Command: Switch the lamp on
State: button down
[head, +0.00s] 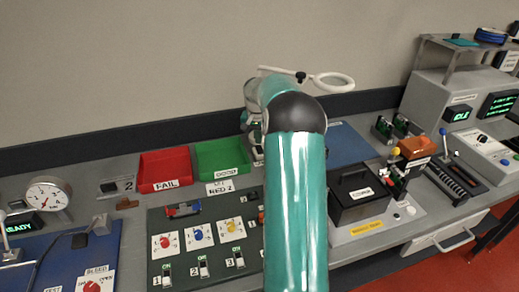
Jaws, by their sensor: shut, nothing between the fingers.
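The lamp (347,77) appears to be the pale ring-shaped head on a thin white arm with a dark joint, in front of the back wall. I cannot tell whether it is lit. Its base and any switch are hidden behind my arm. My teal arm rises through the middle of the view and bends over at a dark elbow. My gripper (258,155) points down beyond the elbow, by the right end of the green tray. It is small and partly hidden by my arm, and looks shut and empty. It is lower and left of the lamp's ring.
A red FAIL tray (165,169) and a green tray (221,156) stand at the back. A dark panel (190,270) with knobs and numbered switches is in front. A black box (358,196) and a grey instrument (436,97) stand right. A gauge (46,195) is left.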

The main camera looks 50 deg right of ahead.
aim_at(258, 147)
jog(key=shift+f, duration=0.95)
dwell(0.6)
jog(key=shift+r, duration=3.55)
jog(key=s+a+r+n+t, duration=0.15)
jog(key=a+r, duration=0.25)
jog(key=a, duration=0.5)
jog(key=s+a+r+n, duration=0.25)
jog(key=a+r, duration=0.25)
jog(key=a, duration=0.4)
jog(key=s+a+r+n+t, duration=0.15)
jog(key=a+r, duration=0.25)
jog(key=a, duration=0.6)
jog(key=s+a+f+n+t+y, duration=0.1)
jog(key=s+a+f+n, duration=0.2)
jog(key=s+a, duration=1.4)
jog(key=s+n, duration=0.2)
jog(key=n, duration=0.1)
jog(key=shift+f+t+y, duration=0.15)
jog(key=shift+t+y, duration=0.15)
jog(key=shift+s, duration=0.1)
